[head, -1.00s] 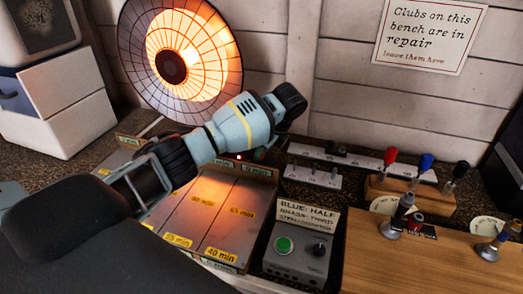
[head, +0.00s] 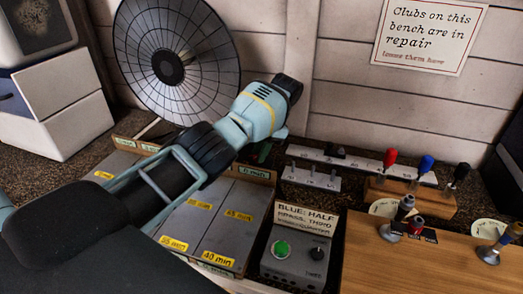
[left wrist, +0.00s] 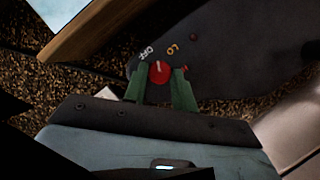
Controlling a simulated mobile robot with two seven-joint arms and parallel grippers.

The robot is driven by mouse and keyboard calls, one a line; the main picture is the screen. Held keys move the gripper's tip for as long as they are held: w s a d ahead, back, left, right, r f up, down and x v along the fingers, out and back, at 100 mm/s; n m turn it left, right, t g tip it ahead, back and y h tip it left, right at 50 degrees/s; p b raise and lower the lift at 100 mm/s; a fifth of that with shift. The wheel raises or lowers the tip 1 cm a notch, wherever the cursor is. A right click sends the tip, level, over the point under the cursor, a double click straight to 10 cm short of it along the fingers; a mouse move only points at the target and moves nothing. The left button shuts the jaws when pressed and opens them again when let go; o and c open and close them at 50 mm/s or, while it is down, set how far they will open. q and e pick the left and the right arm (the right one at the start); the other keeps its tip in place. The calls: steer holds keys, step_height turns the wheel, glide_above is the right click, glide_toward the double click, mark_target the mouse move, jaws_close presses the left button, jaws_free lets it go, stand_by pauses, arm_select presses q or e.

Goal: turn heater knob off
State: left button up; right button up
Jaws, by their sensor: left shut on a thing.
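The heater (head: 190,85) is a round wire-fronted dish at the back, its face dark grey with no glow. In the left wrist view its red knob (left wrist: 159,71) sits on a dark base (left wrist: 235,65) marked OFF and LO. The white mark on the knob points up, near the OFF label. My left gripper (left wrist: 160,84) is shut on the knob, with a green finger on each side. In the head view my left arm reaches across to the heater's base, and the knob is hidden there. My right gripper is not in view.
Yellow-labelled minute trays (head: 203,225) lie below my left arm. A grey timer box (head: 295,257) with a green button stands in front. White drawers (head: 65,110) are at the left.

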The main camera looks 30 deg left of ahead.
arm_select(q)
steer(key=n+h, duration=0.1)
steer(key=n, duration=0.4)
steer(key=shift+a+f+g+h+b, duration=0.1)
steer(key=shift+a+g+h+b, duration=0.1)
steer(key=shift+g+h+b, duration=0.2)
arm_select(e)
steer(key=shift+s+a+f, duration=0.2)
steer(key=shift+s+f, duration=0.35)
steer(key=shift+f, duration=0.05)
arm_select(q)
steer(key=o, duration=1)
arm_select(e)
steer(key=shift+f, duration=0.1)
arm_select(q)
steer(key=shift+r, duration=0.2)
